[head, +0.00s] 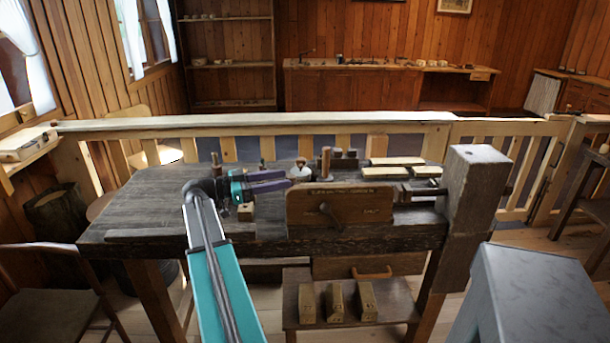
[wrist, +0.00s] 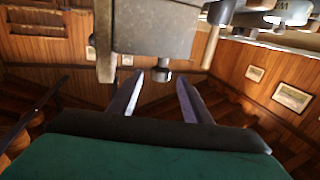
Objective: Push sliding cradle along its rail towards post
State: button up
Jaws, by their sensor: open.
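My gripper (head: 287,178) is open, with purple fingers pointing right across the workbench (head: 150,205). A small pale and grey metal piece (head: 301,171), perhaps the sliding cradle, sits just past the fingertips behind a wooden board. In the wrist view a grey block (wrist: 155,32) with a short stub below it lies ahead of the spread fingers; whether they touch it I cannot tell. A brown upright post (head: 326,162) stands right of the pale piece. The rail cannot be made out, as the board hides the lower parts.
The wooden board (head: 340,205) with a handle stands along the bench front. A thick dark upright block (head: 475,190) rises at the bench's right end. Pale wood blocks (head: 395,172) lie behind the board. The bench top's left part is mostly clear.

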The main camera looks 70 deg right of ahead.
jog(key=p+x, duration=0.1)
jog(key=x, duration=0.7)
jog(key=shift+s+d+p, duration=0.2)
jog(key=shift+p, duration=0.1)
grip_shut()
jog(key=shift+a, duration=0.15)
jog(key=shift+f, duration=0.1)
